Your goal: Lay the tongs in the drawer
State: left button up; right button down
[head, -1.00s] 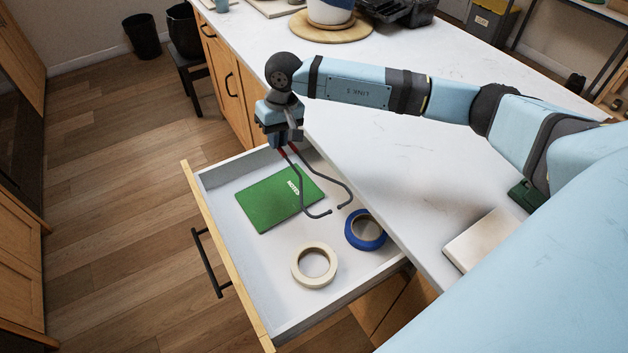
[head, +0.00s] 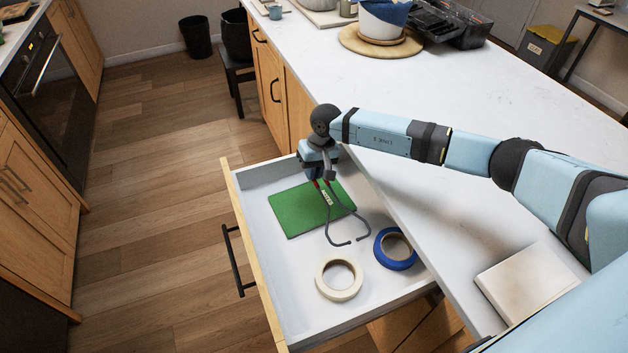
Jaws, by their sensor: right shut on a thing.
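A green notebook (head: 293,213) lies in the drawer behind the tongs. My left gripper is not in view.
A cream tape roll (head: 323,284) and a blue tape roll (head: 381,257) lie in the drawer's near part. The white countertop (head: 430,235) borders it on the right. A pale board (head: 520,285) lies on the counter. A pot stands on a round wooden board (head: 352,42) farther back.

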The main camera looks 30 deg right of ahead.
jog(key=shift+f, duration=2.25)
jog(key=shift+f+b, duration=0.35)
jog(key=c, duration=1.2)
grip_release()
jog(key=shift+r, duration=0.1)
